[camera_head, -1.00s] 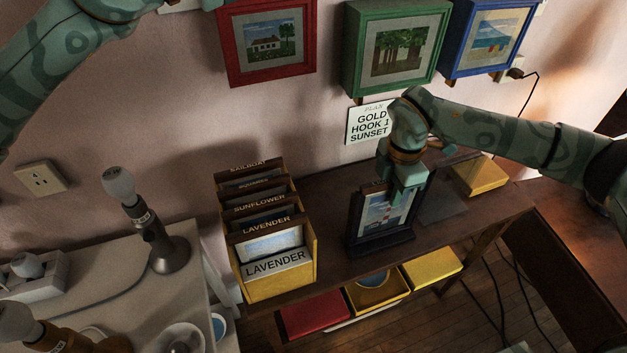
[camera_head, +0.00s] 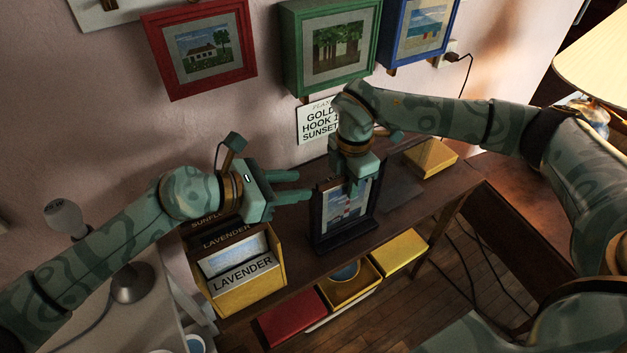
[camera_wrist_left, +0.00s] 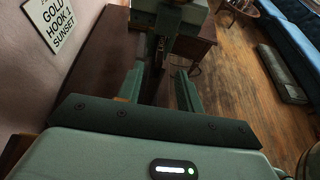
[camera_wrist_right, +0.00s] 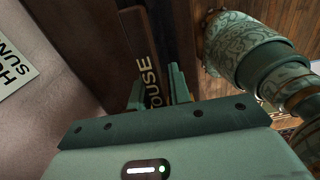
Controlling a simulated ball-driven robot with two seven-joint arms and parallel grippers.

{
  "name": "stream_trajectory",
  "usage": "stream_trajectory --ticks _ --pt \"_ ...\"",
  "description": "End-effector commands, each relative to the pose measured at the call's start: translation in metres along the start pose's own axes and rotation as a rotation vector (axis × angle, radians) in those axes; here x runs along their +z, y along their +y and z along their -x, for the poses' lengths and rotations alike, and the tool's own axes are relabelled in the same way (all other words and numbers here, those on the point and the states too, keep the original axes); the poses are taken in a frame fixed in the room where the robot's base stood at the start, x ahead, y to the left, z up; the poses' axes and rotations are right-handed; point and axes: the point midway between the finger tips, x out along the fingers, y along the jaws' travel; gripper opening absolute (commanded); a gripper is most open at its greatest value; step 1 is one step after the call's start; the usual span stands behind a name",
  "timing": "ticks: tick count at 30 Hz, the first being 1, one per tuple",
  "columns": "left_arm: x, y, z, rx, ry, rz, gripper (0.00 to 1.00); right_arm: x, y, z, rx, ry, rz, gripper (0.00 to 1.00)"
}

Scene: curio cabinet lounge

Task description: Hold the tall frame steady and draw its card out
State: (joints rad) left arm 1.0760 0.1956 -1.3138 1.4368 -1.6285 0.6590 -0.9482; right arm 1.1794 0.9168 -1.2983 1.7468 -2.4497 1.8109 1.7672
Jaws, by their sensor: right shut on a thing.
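The tall dark frame (camera_head: 345,240) stands upright on the brown console, with a lighthouse card (camera_head: 344,206) showing in it. My right gripper (camera_head: 352,182) is over the frame's top, shut on the card's dark upper edge. In the right wrist view, this dark edge (camera_wrist_right: 152,78), lettered "OUSE", lies between the fingers. My left gripper (camera_head: 308,186) is open just left of the frame, its fingers pointing at the frame's side. In the left wrist view, its fingers (camera_wrist_left: 156,85) are apart, and I cannot tell whether they touch the frame.
A yellow card box (camera_head: 240,296) with lavender-labelled cards stands left of the frame, below my left wrist. Red (camera_head: 204,46), green (camera_head: 332,48) and blue (camera_head: 418,32) pictures hang above. A sign (camera_head: 318,122) reads gold, hook 1, sunset. A yellow block (camera_head: 430,158) lies at right.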

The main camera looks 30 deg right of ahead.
Motion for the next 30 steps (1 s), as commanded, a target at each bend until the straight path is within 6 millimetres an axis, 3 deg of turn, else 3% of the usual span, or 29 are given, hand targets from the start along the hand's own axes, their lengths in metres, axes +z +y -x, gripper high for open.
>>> stream_trajectory --ticks 3,9,15,23,27,30 --pt "0.0 -0.001 -0.028 -0.002 -0.001 0.003 0.36 0.002 0.0 -0.003 -0.001 -0.004 -0.002 0.0" --pt "0.0 0.0 -0.061 -0.001 -0.001 0.002 0.36 0.002 0.0 -0.002 -0.001 -0.004 -0.002 0.0" --pt "0.0 0.0 -0.076 0.0 0.0 0.001 0.36 0.001 0.0 -0.002 -0.002 -0.004 -0.001 0.0" --pt "0.0 0.0 -0.076 0.001 0.0 0.001 0.36 0.001 0.0 -0.002 -0.002 -0.003 -0.001 0.0" --pt "0.0 0.0 -0.076 0.001 0.0 0.0 0.0 0.001 0.0 -0.002 -0.002 -0.003 -0.001 0.0" --pt "0.0 0.0 -0.076 0.001 0.0 0.0 0.0 0.001 -0.001 -0.002 -0.002 -0.003 -0.001 0.0"
